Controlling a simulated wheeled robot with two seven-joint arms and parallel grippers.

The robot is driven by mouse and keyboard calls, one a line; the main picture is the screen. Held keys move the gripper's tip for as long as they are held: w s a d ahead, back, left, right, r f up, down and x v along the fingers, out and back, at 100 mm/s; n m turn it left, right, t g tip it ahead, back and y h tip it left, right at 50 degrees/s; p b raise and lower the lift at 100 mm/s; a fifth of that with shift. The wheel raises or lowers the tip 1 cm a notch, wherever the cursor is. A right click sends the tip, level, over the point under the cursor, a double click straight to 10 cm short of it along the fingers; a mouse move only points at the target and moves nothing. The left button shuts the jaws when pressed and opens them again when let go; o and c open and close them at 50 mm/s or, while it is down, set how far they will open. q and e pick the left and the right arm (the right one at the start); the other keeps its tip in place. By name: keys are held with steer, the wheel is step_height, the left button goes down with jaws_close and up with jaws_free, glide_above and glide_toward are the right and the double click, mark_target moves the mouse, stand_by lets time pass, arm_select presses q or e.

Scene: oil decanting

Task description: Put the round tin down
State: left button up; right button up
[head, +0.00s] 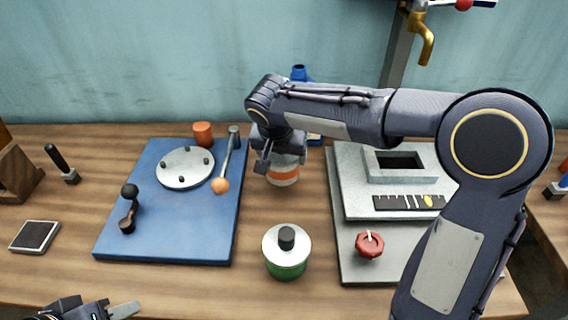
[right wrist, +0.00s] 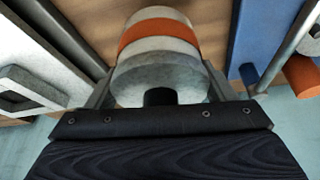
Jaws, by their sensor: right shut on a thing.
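The round tin (head: 283,175), pale with an orange band, is behind the middle of the wooden table, partly hidden by my right gripper (head: 280,160). In the right wrist view the tin (right wrist: 158,50) sits between the two fingers of my right gripper (right wrist: 160,82), which is shut on it. Its black cap (right wrist: 160,97) faces the palm. I cannot tell whether its base touches the table. My left gripper (head: 90,310) is at the bottom left edge, mostly cut off, with one finger showing, away from the tin.
A green tin (head: 286,262) with a black cap stands in front. A blue board (head: 170,235) with a disc and levers lies left; a grey plate (head: 350,195) with a red knob (head: 369,244) lies right. A brass tap (head: 426,50) hangs behind. Bare wood shows between board and plate.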

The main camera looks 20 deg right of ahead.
mark_target(279, 164)
steer(key=shift+w+d+f, duration=0.2)
steer(key=shift+w+f, duration=0.05)
steer(key=shift+f, duration=0.15)
steer(key=shift+w+d+f, duration=0.1)
steer(key=shift+w+f, duration=0.05)
steer(key=shift+f, duration=1.6)
steer(key=shift+f+b, duration=0.1)
steer(key=shift+b, duration=0.2)
steer(key=o, duration=0.9)
steer(key=shift+f, duration=0.15)
steer(key=shift+c, duration=0.2)
steer(key=o, duration=0.4)
steer(key=shift+o, duration=0.2)
steer(key=shift+r, duration=0.3)
steer(key=p+v, duration=0.1)
steer(key=v, duration=1.1)
